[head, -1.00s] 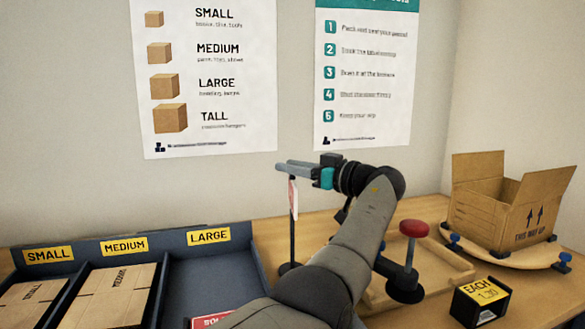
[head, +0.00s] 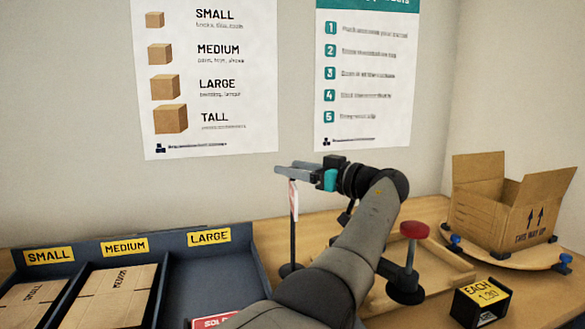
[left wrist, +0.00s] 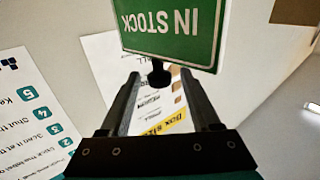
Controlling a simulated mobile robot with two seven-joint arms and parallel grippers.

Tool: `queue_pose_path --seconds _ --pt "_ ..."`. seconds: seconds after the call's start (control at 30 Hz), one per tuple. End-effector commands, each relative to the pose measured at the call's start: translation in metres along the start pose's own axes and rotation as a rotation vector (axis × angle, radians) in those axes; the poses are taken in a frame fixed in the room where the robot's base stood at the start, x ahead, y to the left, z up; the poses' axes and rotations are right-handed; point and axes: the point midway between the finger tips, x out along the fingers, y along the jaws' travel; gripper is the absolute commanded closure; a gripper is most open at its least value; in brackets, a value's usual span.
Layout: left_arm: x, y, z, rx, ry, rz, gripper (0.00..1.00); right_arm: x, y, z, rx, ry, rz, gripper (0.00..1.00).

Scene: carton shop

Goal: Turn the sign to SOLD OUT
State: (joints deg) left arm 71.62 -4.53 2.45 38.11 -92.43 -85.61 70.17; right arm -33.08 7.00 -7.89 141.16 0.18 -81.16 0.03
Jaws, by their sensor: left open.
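The sign (head: 294,200) hangs on a thin dark stand (head: 291,269) at the back of the counter and shows nearly edge-on in the head view. In the left wrist view its green face (left wrist: 170,30) reads IN STOCK, upside down in the picture. My left gripper (head: 285,170) is at the top of the stand. In the left wrist view its two fingers (left wrist: 158,77) are apart, with a small dark knob (left wrist: 159,74) of the sign between their tips. I cannot tell whether they touch it. My right gripper is not in view.
A dark tray (head: 215,265) with SMALL, MEDIUM and LARGE compartments is at left; flat cartons lie in two. A red SOLD card (head: 210,322) is partly behind my arm. A red-knobbed tool (head: 414,231), price block (head: 482,303) and open carton (head: 500,215) are at right.

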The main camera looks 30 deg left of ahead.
Motion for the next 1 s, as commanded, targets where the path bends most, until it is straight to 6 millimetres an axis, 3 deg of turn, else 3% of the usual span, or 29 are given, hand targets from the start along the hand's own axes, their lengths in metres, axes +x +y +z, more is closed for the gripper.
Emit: queue_pose_path --seconds 0.1,0.43,0.87,1.0 --pt "-0.019 0.001 -0.002 0.000 -0.001 0.004 0.36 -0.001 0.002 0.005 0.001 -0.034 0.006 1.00" --pt "-0.063 0.000 -0.001 0.001 -0.001 0.001 0.36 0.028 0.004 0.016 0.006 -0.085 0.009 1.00" --pt "-0.068 0.000 -0.001 -0.001 -0.001 -0.001 0.37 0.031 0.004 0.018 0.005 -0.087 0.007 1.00" --pt "-0.068 0.000 -0.010 -0.001 -0.001 -0.001 0.37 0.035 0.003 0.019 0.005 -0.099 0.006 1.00"
